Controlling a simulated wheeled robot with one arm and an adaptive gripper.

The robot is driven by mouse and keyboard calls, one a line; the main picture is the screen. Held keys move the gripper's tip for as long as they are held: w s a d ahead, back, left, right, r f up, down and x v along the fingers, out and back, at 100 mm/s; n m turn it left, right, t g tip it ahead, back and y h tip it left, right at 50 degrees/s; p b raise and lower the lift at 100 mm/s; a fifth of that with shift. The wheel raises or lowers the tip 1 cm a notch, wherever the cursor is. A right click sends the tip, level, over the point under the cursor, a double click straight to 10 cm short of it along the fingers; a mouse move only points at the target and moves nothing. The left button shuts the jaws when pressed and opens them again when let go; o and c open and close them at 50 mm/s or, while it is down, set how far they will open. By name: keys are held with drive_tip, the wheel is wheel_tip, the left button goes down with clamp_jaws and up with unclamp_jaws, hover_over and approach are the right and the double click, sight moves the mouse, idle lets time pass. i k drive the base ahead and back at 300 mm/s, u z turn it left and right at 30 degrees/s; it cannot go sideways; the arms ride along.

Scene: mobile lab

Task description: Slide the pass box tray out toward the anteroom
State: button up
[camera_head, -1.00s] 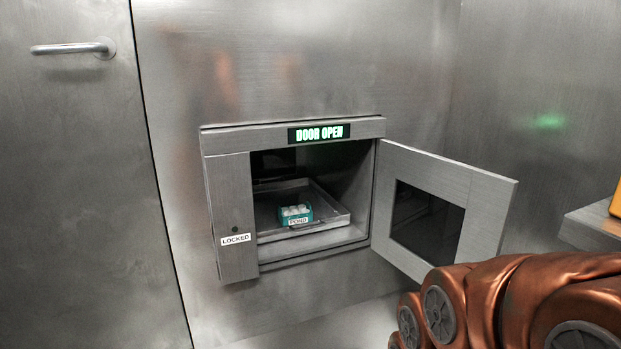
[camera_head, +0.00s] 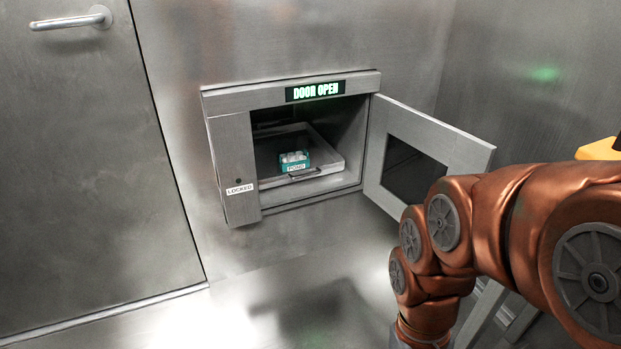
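The pass box (camera_head: 228,165) is set in the steel wall, and its windowed door (camera_head: 462,150) stands open to the right. The tray (camera_head: 328,160) lies inside the box, with a small handle (camera_head: 305,175) on its front edge. A teal rack labelled POND (camera_head: 295,161) with white-topped items sits on the tray near the front. My copper-coloured arm is at the right, in front of the open door. My gripper is not in view.
A lit DOOR OPEN sign (camera_head: 315,91) is above the opening, and a LOCKED label (camera_head: 240,189) is on the left panel. A large steel door with a bar handle (camera_head: 68,22) is at the left. A yellow object (camera_head: 599,149) is at the right edge. The floor before the box looks clear.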

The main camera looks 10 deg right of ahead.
sight(324, 160)
drive_tip(key=z, duration=0.15)
drive_tip(key=k, duration=0.25)
drive_tip(key=u, duration=0.85)
drive_tip(key=i, duration=0.85)
